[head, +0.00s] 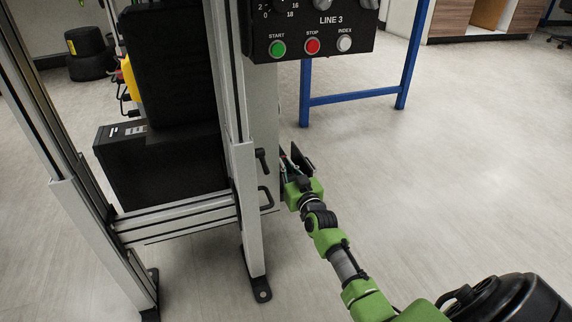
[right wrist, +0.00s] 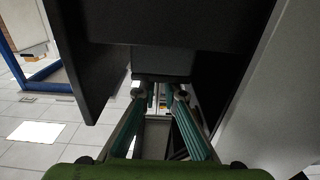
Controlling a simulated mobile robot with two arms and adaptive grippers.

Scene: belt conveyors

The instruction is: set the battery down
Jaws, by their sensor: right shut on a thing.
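My right gripper (head: 291,160) is low beside the right-hand post of the metal frame, partly hidden by it. In the right wrist view the same gripper (right wrist: 160,92) has its two teal-sided fingers converging on a dark block (right wrist: 150,62), which I take to be part of the battery. The fingers are shut on it. A large dark body fills the top of that view around the block; I cannot tell where the battery's edges lie. In the head view only a small dark piece shows at the fingertips. My left gripper is not in view.
An aluminium frame (head: 243,200) with black feet stands left of my right arm, with black boxes (head: 160,170) inside it. A LINE 3 control panel (head: 310,35) hangs above. A blue stand (head: 355,97) is behind. The grey floor to the right is clear.

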